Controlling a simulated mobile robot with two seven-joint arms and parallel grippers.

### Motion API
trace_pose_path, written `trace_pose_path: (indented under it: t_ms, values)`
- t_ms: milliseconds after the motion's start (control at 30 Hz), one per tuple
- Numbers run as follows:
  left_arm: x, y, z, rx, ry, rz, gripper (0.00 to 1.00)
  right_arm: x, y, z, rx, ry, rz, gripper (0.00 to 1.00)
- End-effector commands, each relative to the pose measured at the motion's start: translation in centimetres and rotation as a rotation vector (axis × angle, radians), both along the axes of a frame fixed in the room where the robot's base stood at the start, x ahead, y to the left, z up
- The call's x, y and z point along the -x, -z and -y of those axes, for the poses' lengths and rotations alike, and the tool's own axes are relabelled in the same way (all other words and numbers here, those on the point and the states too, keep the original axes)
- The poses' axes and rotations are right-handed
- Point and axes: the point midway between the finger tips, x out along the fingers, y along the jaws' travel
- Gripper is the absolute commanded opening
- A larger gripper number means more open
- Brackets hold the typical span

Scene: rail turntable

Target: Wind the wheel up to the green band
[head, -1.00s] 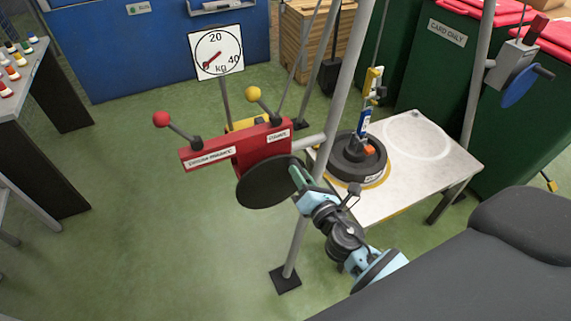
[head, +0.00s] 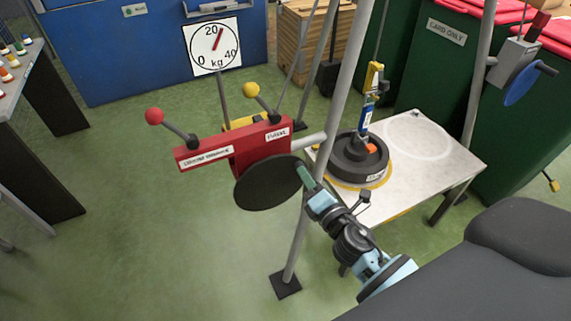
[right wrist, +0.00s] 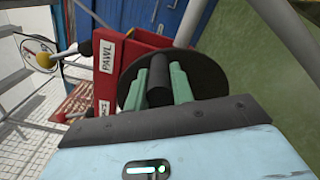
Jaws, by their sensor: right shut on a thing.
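A red winch box (head: 250,150) on the pole carries a black crank disc (head: 265,185). My right gripper (head: 305,177) is shut on the disc's black handle (right wrist: 159,85), with a green finger on each side in the right wrist view. The dial (head: 212,46) has its red needle a little past 20 kg. I cannot make out a green band. My left gripper is not in view.
The winch has a red-knobbed lever (head: 154,116) and a yellow-knobbed lever (head: 251,90). A grey pole (head: 320,160) stands beside the crank. A pale table (head: 445,175) bears the load. A second winch with a blue disc (head: 522,87) is at right.

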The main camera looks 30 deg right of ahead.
Motion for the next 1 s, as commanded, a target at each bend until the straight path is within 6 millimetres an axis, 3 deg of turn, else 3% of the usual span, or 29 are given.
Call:
trace_pose_path:
  t_ms: [33, 567, 1000]
  values:
    - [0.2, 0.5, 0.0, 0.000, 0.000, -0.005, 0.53, 0.3, 1.3, 0.5, -0.024, 0.008, -0.019, 0.00]
    - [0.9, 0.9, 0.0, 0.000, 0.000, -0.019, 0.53, 0.3, 1.6, 0.7, -0.090, 0.007, -0.018, 0.00]
    - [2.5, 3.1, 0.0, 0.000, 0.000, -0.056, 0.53, 0.3, 4.0, 1.3, -0.356, 0.007, -0.019, 0.00]
